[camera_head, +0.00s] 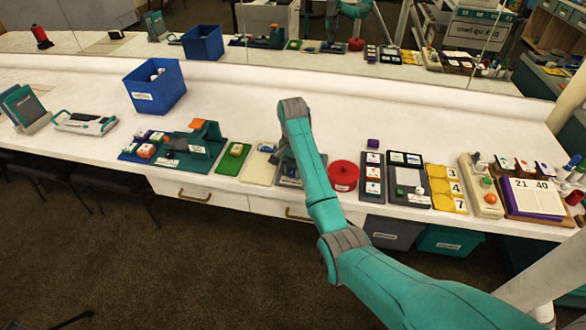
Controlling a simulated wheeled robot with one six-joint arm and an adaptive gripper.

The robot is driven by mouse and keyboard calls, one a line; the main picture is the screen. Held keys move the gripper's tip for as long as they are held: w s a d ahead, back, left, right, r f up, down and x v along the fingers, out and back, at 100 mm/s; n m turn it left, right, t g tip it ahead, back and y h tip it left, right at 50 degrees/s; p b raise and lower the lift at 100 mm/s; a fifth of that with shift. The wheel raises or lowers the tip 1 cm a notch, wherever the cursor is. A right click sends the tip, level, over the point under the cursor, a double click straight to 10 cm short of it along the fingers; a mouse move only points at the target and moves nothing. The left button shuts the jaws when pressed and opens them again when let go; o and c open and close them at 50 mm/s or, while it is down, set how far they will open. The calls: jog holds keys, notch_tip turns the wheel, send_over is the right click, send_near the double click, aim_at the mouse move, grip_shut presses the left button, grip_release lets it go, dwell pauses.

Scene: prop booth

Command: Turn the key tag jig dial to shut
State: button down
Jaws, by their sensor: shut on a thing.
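My teal arm reaches over the counter from the lower right. My gripper (284,160) points down at a small dark grey board, which I take for the key tag jig (289,183), between a cream board and a red round tin. The gripper is shut at the jig, on what seems to be its dial. The arm and gripper hide the dial and most of the jig, so its setting cannot be read.
A cream board (262,166) lies close to the left and a red tin (344,176) close to the right. A green board (233,160) is further left. Purple, dark and yellow boards line the right.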

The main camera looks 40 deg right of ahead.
jog(key=n, duration=0.6)
jog(key=shift+n, duration=0.3)
jog(key=n, duration=0.6)
dwell(0.4)
jog(key=c, duration=0.8)
grip_release()
